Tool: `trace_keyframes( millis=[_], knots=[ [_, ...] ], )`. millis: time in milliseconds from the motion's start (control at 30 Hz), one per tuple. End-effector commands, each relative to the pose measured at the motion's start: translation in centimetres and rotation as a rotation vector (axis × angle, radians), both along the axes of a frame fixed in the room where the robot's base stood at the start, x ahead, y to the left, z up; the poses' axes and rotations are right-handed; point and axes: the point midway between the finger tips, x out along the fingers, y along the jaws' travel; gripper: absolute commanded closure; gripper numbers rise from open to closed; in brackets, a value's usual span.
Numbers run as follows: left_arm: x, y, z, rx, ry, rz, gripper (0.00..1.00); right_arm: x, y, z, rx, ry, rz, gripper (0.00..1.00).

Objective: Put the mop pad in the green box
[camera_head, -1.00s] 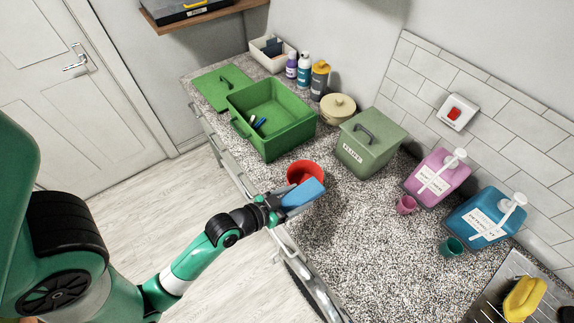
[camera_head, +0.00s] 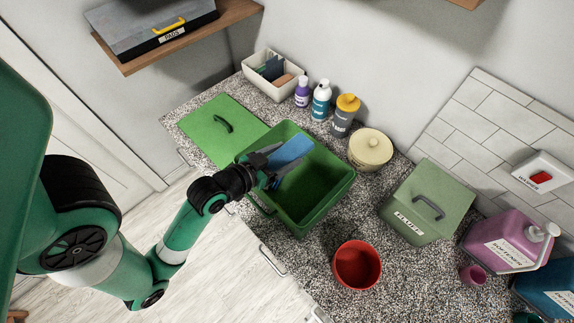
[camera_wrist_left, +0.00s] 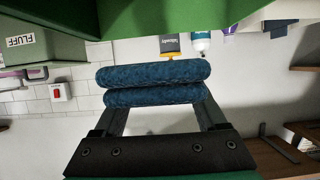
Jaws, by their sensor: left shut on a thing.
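The mop pad (camera_head: 290,151) is a blue, folded soft pad. My left gripper (camera_head: 278,163) is shut on it and holds it over the back left part of the open green box (camera_head: 318,190). How far the pad is above the box floor is hard to tell. In the left wrist view the pad (camera_wrist_left: 155,84) shows as two dark blue rolls between the fingers, with a green wall of the box (camera_wrist_left: 170,18) beyond. The gripper and pad hide part of the box's inside. My right gripper is out of view.
A green lid (camera_head: 205,118) lies left of the box. A red bowl (camera_head: 357,265), a FLUFF bin (camera_head: 415,225) and a cream pot (camera_head: 369,149) stand right of it. Several bottles (camera_head: 321,103) and a white tray (camera_head: 257,83) stand behind. A shelf (camera_head: 130,62) hangs at upper left.

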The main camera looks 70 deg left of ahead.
Motion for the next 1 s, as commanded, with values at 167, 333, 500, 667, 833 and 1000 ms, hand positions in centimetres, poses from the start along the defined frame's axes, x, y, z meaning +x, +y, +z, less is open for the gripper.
trace_keyframes(
  millis=[167, 333, 500, 667, 833, 1000],
  knots=[
    [-0.2, 0.3, -0.5, -0.002, 0.004, 0.011, 0.82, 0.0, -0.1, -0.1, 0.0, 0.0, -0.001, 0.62],
    [-0.2, 0.3, -3.1, -0.006, 0.01, 0.01, 0.82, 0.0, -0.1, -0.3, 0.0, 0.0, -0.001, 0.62],
    [-0.2, 0.3, -4.8, -0.004, 0.007, 0.01, 0.82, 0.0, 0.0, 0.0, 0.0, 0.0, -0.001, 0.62],
    [-0.2, 0.3, -5.0, -0.003, 0.005, 0.01, 0.82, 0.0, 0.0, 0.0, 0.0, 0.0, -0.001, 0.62],
    [-0.2, 0.3, -5.2, -0.003, 0.005, 0.01, 0.82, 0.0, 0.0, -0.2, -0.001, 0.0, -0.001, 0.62],
    [-0.2, 0.3, -5.8, -0.003, 0.005, 0.01, 0.82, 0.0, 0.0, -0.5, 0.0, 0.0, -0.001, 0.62]
  ],
)
